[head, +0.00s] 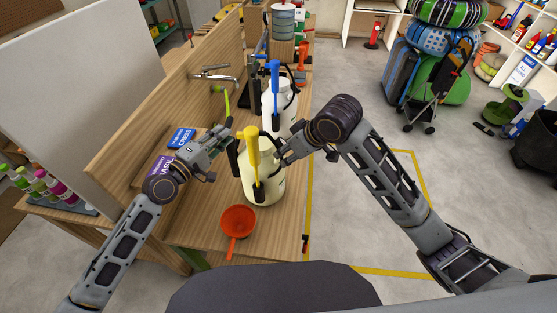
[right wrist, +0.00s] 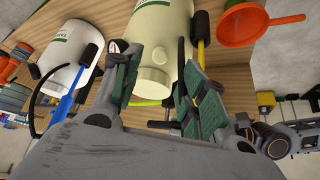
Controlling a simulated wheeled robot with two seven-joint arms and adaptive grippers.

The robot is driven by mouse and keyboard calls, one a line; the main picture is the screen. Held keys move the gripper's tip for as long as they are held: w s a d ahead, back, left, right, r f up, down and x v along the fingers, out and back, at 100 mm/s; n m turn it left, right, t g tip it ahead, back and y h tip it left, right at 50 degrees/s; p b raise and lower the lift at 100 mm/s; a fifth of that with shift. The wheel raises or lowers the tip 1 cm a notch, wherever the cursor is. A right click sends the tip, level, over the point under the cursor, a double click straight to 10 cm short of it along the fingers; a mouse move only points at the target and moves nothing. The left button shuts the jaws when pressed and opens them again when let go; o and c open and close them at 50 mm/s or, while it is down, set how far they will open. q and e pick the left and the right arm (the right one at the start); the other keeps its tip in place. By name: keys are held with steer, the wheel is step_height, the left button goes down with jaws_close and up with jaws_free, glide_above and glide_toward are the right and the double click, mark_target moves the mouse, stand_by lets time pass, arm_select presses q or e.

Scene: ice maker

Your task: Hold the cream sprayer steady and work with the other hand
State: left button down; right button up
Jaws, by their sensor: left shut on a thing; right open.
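The cream sprayer (head: 264,188) with a yellow pump handle (head: 252,145) stands upright on the wooden bench. Its cream body (right wrist: 160,45) also fills the upper middle of the right wrist view. My left gripper (head: 229,138) is at its upper left side, shut by a black part of it; the exact grip is hard to see. My right gripper (head: 283,153) is open at its upper right side. In the right wrist view the open fingers (right wrist: 163,92) frame the top of the sprayer; I cannot tell whether they touch it.
A whiter sprayer (head: 279,108) with a blue handle stands just behind. An orange funnel (head: 238,219) lies in front on the bench. A tap (head: 212,74) and blue and purple signs (head: 181,138) are on the left. Open floor (head: 350,90) lies right of the bench.

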arm_select(q)
steer(key=shift+f, duration=0.1)
arm_select(e)
steer(key=shift+r, duration=0.15)
steer(key=v, duration=0.6)
steer(key=shift+s+d+r, duration=0.15)
steer(key=shift+s+r, duration=0.05)
steer(key=shift+r, duration=0.05)
stand_by(0.6)
arm_select(q)
steer(key=c, duration=1.6)
jaws_free()
steer(key=shift+o, duration=0.2)
steer(key=shift+s, duration=0.1)
